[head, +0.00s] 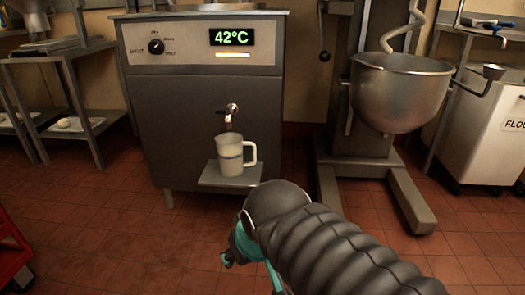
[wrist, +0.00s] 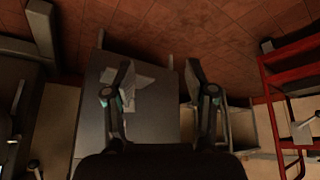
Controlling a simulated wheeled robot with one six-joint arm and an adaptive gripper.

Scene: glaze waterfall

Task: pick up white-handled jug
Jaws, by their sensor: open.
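The white-handled jug (head: 230,158) stands upright on a small grey shelf (head: 214,181) under the tap (head: 230,114) of a grey machine in the head view. My gripper (head: 243,258) is in front of and below the shelf in the head view, apart from the jug, partly hidden by my arm. In the wrist view my gripper (wrist: 158,68) has its two fingers spread wide with nothing held between them. I cannot make out the jug in the wrist view.
The grey machine (head: 200,75) shows 42°C and has a dial. A mixer with a steel bowl (head: 400,92) and floor legs stands to the right. A white bin (head: 490,130) is at far right, and a red frame (head: 10,250) at lower left. Tiled floor is open at left.

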